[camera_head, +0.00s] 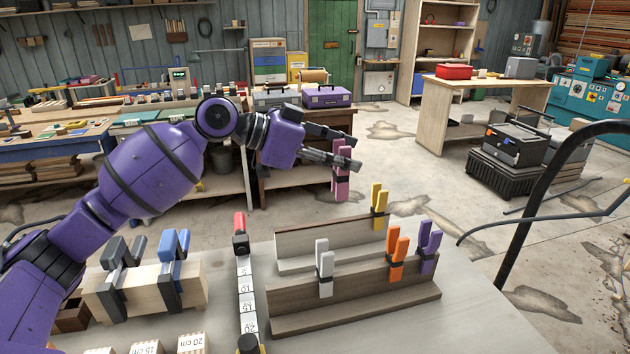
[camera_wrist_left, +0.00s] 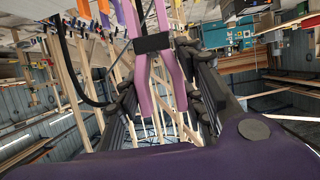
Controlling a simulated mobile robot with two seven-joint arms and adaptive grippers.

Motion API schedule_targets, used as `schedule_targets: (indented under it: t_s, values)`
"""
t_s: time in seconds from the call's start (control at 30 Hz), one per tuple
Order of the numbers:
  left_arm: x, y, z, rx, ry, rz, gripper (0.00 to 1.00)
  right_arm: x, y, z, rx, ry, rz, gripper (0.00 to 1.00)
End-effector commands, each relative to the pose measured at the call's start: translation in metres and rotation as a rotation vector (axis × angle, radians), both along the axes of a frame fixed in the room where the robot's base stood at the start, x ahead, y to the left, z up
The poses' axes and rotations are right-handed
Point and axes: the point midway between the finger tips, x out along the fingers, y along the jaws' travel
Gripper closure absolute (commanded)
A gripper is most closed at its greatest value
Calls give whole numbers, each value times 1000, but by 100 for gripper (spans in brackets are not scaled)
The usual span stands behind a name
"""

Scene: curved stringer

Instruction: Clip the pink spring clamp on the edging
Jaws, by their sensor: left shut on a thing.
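My left gripper (camera_head: 343,160) is shut on the pink spring clamp (camera_head: 341,183) and holds it in the air above and behind the wooden boards on the table. In the left wrist view the pink clamp (camera_wrist_left: 152,60), with a black band at its middle, sits between my fingers. The edging seems to be the upright board (camera_head: 350,283) at the front, with a white clamp (camera_head: 325,275), an orange clamp (camera_head: 397,254) and a purple clamp (camera_head: 429,248) on it. A second board (camera_head: 320,240) stands behind it with a yellow clamp (camera_head: 379,206). My right gripper is not seen.
A ruler strip (camera_head: 246,292) with a red-topped end lies left of the boards. Further left, a wooden block (camera_head: 150,290) carries grey and blue clamps. A black curved bar (camera_head: 540,190) rises at the right. The air around the held clamp looks clear.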

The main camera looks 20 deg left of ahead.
Motion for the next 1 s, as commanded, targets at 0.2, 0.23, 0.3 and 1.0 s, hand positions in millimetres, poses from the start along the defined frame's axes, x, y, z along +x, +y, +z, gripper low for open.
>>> schedule_targets:
  t_s: [0.2, 0.23, 0.3, 1.0]
  values:
    - [67, -20, -41, -5, 9, 3, 99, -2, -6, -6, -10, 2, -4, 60]
    - [71, -18, -47, -4, 8, 7, 99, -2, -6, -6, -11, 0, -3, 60]
    - [75, -14, -61, -4, 6, 15, 99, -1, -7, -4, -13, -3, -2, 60]
    - [79, -2, -85, -4, 7, 25, 99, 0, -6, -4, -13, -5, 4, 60]
